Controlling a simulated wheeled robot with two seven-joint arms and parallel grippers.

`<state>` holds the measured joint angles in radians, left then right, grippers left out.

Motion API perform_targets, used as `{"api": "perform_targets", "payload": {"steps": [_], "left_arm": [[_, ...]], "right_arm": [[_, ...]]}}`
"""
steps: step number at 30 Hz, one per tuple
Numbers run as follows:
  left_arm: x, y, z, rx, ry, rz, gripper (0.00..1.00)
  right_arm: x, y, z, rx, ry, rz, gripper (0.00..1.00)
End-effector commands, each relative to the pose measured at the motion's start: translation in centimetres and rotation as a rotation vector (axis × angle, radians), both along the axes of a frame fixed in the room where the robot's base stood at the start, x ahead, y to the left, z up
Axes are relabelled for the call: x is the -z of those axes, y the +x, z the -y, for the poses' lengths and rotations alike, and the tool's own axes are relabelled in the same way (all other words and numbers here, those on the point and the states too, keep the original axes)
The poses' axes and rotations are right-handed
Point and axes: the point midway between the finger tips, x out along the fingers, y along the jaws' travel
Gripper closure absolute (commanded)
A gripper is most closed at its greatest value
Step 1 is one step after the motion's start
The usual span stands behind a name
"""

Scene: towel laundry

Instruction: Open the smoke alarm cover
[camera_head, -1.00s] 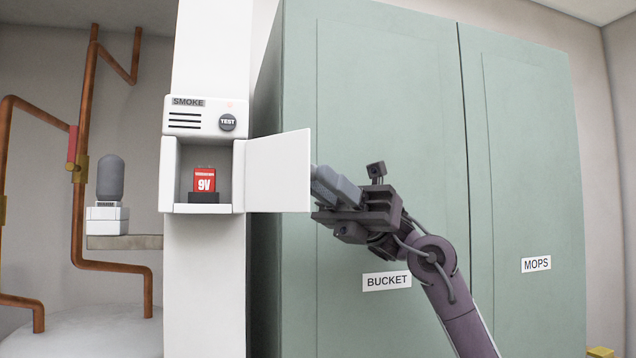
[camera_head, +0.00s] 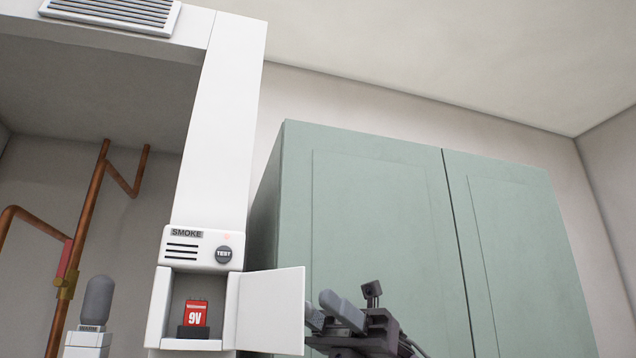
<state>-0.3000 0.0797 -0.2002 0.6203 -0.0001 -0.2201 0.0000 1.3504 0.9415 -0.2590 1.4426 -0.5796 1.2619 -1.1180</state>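The smoke alarm (camera_head: 199,247) is a white box on a white column, with a SMOKE label, dark slots and a round TEST button (camera_head: 224,254). Its cover (camera_head: 271,311) stands swung open to the right, showing a red 9V battery (camera_head: 196,313) upright in the compartment. My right gripper (camera_head: 328,308) is just right of the cover's free edge, at the bottom of the view. Its two grey fingers show apart with nothing between them; whether one touches the cover I cannot tell. My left gripper is not in view.
A tall green cabinet (camera_head: 380,210) with two doors stands behind my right gripper. Copper pipes (camera_head: 85,225) and a grey capsule-shaped object (camera_head: 97,300) on a white base are at the left. A vent (camera_head: 115,12) is at the top left.

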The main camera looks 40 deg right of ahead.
Motion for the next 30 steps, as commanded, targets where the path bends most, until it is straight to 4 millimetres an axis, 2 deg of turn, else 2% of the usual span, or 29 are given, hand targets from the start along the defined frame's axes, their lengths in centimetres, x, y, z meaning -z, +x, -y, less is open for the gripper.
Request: {"api": "perform_targets", "payload": {"steps": [21, 27, 30], "left_arm": [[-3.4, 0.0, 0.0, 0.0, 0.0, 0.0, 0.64], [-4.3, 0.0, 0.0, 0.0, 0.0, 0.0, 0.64], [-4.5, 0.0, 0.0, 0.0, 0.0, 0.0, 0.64]], "right_arm": [[-14.8, -0.2, -0.1, 0.001, 0.001, 0.005, 0.61], [-17.8, -0.1, 0.0, 0.001, 0.001, 0.004, 0.61], [-18.5, -0.1, 0.0, 0.001, 0.001, 0.003, 0.61]]}}
